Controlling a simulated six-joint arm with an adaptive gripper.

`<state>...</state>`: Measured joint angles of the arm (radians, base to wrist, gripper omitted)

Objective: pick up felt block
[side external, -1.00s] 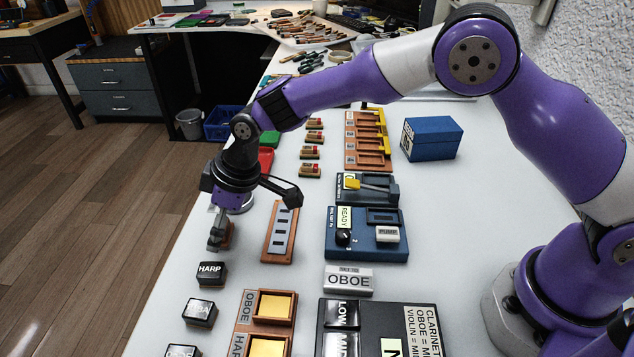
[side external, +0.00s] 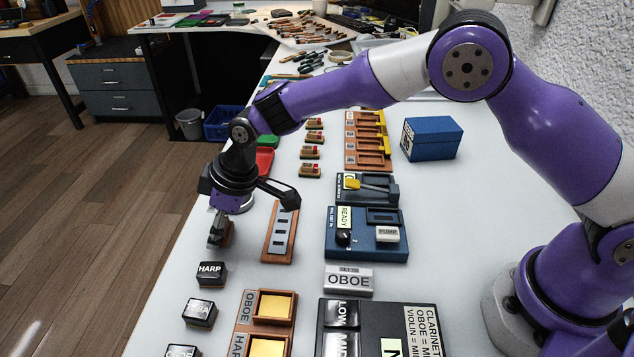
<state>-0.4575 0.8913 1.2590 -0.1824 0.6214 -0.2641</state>
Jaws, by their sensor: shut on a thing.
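My gripper (side external: 218,240) points down at the left edge of the white table, above the HARP block. It is shut on a small brownish block (side external: 228,236), which I take to be the felt block. Only a narrow part of the block shows beside the fingers, and the rest is hidden. I cannot tell whether the block touches the table or hangs just above it.
A wooden slotted rack (side external: 279,232) lies right of my gripper. Black-topped blocks, HARP (side external: 211,273) and TUBA (side external: 200,312), stand in front. A blue READY device (side external: 367,240) is further right. The floor drops away left of the table edge.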

